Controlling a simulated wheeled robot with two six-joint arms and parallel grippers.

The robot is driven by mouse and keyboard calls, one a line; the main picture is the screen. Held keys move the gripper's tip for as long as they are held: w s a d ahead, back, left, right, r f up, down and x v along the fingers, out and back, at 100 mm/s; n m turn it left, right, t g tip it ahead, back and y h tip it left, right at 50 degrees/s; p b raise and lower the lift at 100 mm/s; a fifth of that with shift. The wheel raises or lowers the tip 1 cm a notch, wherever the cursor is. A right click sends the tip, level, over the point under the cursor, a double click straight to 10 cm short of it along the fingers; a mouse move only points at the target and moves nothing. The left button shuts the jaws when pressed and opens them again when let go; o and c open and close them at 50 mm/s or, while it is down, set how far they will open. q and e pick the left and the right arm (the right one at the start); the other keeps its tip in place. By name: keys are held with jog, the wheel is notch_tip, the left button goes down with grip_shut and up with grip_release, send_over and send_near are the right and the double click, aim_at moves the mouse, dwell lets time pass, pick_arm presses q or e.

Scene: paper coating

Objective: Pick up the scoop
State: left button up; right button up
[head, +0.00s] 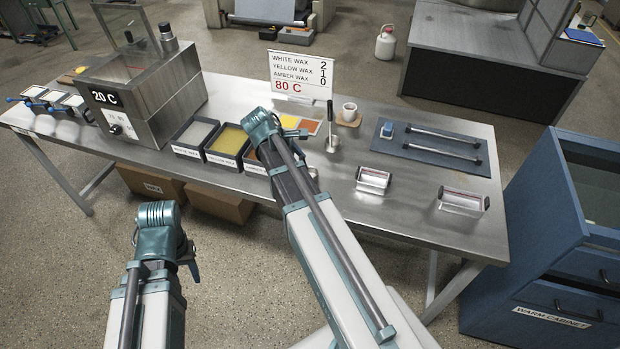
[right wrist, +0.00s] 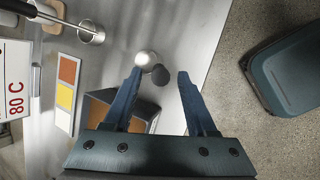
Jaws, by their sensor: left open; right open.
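A shiny round metal piece (right wrist: 146,58) with a dark rounded end (right wrist: 160,76) beside it, probably the scoop seen end-on, lies between and beyond my right fingertips in the right wrist view. In the head view a small silver piece, probably the same one (head: 313,173), shows just right of my right arm. My left gripper (head: 188,258) is low in front of the table, open, seen partly from behind.
A metal cup with an upright handle (head: 332,143) stands close by on the table. White (head: 193,137) and yellow (head: 226,144) wax trays are left of my right arm. The sign (head: 300,75) is behind. Two metal rollers (head: 373,180) (head: 463,202) lie right; a blue cabinet (head: 545,200) stands beyond.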

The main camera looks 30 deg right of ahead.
jog(key=b+x, duration=0.4)
jog(key=x, duration=0.1)
jog(key=shift+w+a+f, duration=0.15)
grip_shut()
dwell(1.3)
